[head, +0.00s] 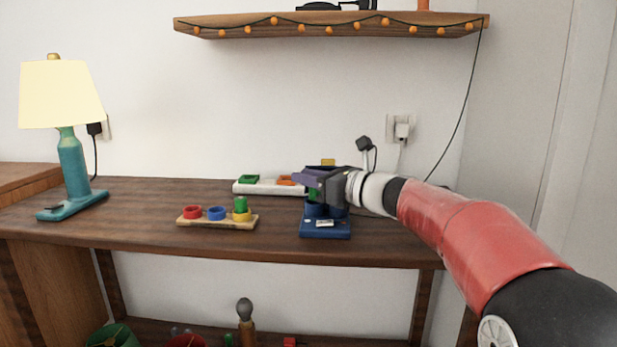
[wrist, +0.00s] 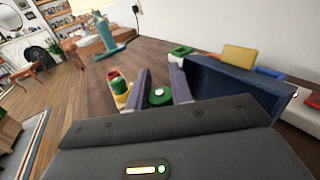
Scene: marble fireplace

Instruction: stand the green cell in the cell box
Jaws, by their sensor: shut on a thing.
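My gripper (head: 318,180) is over the blue cell box (head: 325,230) on the desk. In the wrist view my gripper (wrist: 160,88) has its two purple fingers on either side of the green cell (wrist: 159,97), shut on it. The cell has a pale round spot on its top and looks upright. In the head view a strip of the green cell (head: 313,194) shows below the fingers, just above or in the box's round blue holders. I cannot tell whether its lower end touches the box. A dark blue panel (wrist: 235,88) stands right of the fingers.
Left of the box is a wooden rack (head: 217,223) with red, blue and yellow rings; another green cylinder (head: 240,205) stands in the yellow ring. A white tray (head: 262,188) lies behind. A teal lamp (head: 72,165) stands far left. Desk between lamp and rack is clear.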

